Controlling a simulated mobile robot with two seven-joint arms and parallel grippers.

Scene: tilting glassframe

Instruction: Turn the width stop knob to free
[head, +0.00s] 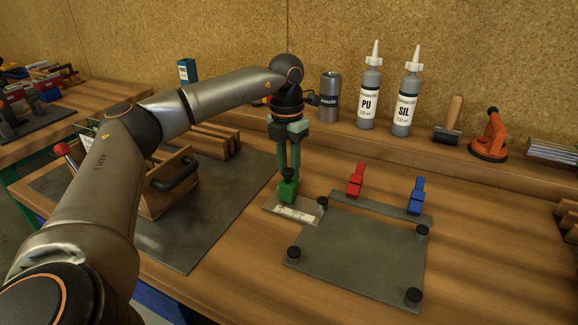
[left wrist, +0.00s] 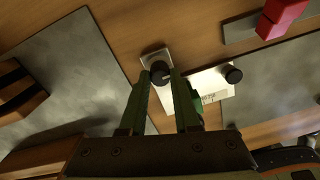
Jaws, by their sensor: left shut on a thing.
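The width stop is a green block (head: 288,193) on a small pale metal plate with a printed scale (head: 293,213). A black knob (head: 288,175) sits on top of the green block. My left gripper (head: 289,172) points straight down over it, with its green fingers on either side of the knob. In the left wrist view the black knob (left wrist: 160,72) lies between the fingertips (left wrist: 161,78), and the gripper is shut on it. The scale plate (left wrist: 210,84) shows partly behind the right finger. The knob's markings cannot be read. My right gripper is in no view.
A grey plate with black corner knobs (head: 355,260) lies right of the stop. Behind it, a bar carries a red clamp (head: 356,179) and a blue clamp (head: 416,196). A wooden box with a handle (head: 168,185) stands on the dark mat (head: 200,240). Bottles line the back ledge.

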